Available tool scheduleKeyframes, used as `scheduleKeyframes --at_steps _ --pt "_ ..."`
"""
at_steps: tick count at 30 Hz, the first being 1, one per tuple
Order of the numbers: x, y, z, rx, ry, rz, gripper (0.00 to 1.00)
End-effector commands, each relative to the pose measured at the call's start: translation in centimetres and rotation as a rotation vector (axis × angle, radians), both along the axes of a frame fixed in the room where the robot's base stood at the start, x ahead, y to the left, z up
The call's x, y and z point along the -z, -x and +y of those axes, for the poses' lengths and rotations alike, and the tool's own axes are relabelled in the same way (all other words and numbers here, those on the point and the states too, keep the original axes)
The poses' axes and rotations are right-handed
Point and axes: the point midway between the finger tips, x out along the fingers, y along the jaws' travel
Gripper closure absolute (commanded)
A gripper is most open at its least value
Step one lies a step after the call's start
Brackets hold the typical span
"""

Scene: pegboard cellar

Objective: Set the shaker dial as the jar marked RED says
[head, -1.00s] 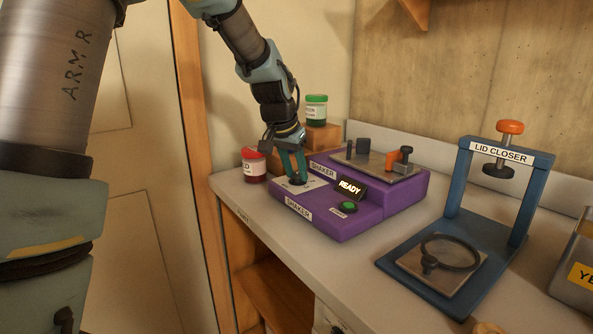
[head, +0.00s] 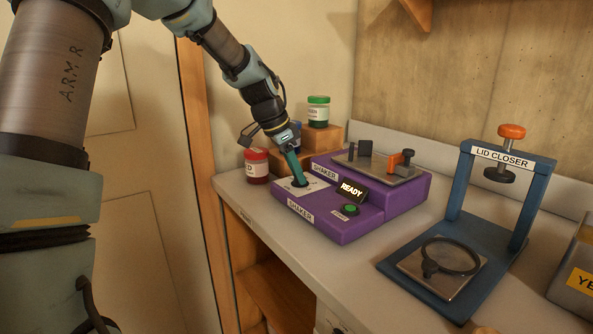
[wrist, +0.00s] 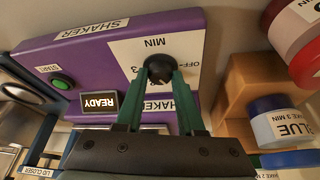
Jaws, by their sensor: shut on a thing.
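My gripper (head: 297,182) points down and is shut on the dark shaker dial (wrist: 158,68), a round knob on a white plate on the purple shaker (head: 335,222). The plate shows "OFF", "MIN" and a "3"; my fingers hide other marks, and I cannot tell where the dial points. The jar marked RED (head: 257,168) has a red lid and stands left of the shaker. In the wrist view the red jar (wrist: 291,20) is at the top right, its small print not readable. The shaker display (head: 352,190) reads READY.
A green-lidded jar (head: 318,112) stands on a wooden step (head: 327,136). A blue jar (wrist: 283,128) sits on a lower step, close to my gripper, its label reading "3 MIN". A green START button (head: 350,209) is on the shaker. The blue lid closer (head: 452,215) stands at right.

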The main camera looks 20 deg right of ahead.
Motion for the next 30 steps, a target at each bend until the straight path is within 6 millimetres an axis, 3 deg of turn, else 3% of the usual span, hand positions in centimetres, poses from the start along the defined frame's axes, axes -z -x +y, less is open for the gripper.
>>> scheduleKeyframes --at_steps 14,15,22,30 --pt "0.05 -0.02 0.00 0.012 -0.001 -0.001 1.00" --pt "0.05 -0.01 0.00 0.012 -0.001 -0.001 0.58" --pt "0.04 -0.01 0.00 0.011 -0.001 0.000 0.33" --pt "-0.10 -0.03 0.06 0.011 -0.001 0.000 0.33"
